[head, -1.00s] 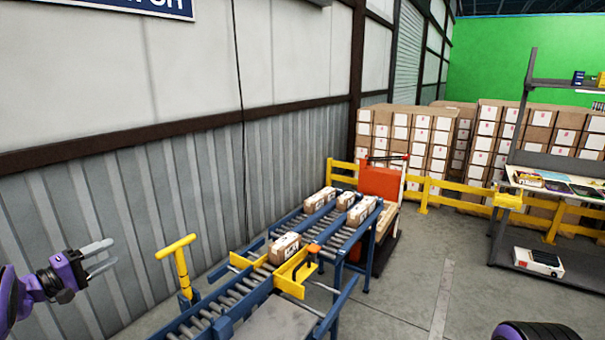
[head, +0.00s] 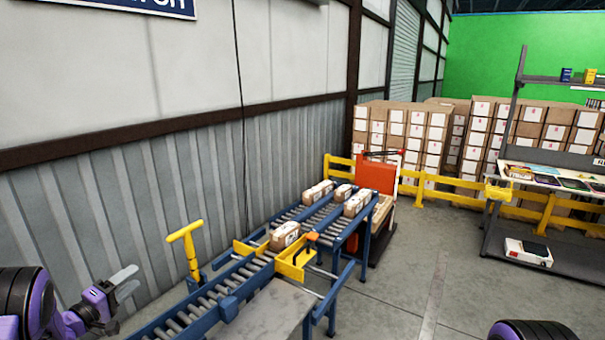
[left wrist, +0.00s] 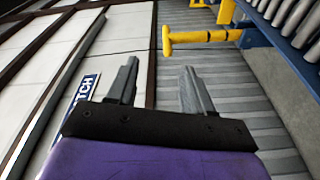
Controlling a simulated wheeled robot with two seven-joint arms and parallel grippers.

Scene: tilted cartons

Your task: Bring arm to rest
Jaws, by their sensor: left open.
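My left gripper (head: 130,283) is at the lower left of the head view, left of the roller conveyor. Its two grey fingers are apart with nothing between them. In the left wrist view the left gripper (left wrist: 158,82) also shows open and empty, with the wall behind it. My right gripper is not in view; a dark rounded part of mine shows at the bottom right of the head view.
A blue roller conveyor (head: 203,312) carries several cartons, one a tan carton (head: 285,235) near a yellow stop. A yellow T-shaped post (head: 186,236) stands close to my left gripper. A grey shelf rack (head: 508,222) is at right. Open floor lies between.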

